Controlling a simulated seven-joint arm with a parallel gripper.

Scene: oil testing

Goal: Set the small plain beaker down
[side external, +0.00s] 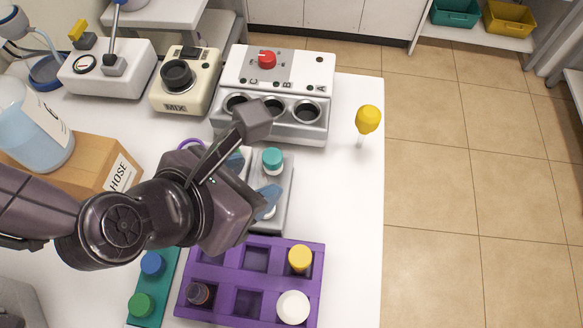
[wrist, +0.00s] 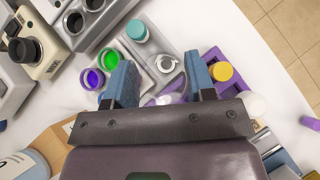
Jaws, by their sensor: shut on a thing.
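My gripper (wrist: 163,82) is shut on the small plain beaker (wrist: 168,98). The beaker is clear and hard to make out between the two blue fingers in the wrist view. In the side view my gripper (side external: 262,205) is over the grey tray (side external: 283,190), and my arm hides most of the beaker. The tray also shows in the wrist view (wrist: 150,50), with a round marked spot just beyond the fingers. I cannot tell whether the beaker touches the tray.
A teal-capped jar (wrist: 137,31) stands at the tray's end. A green beaker (wrist: 108,58) and a purple beaker (wrist: 93,77) stand beside the left finger. A purple rack (side external: 255,282) holds yellow, white and dark items. A three-hole machine (side external: 280,75) stands behind.

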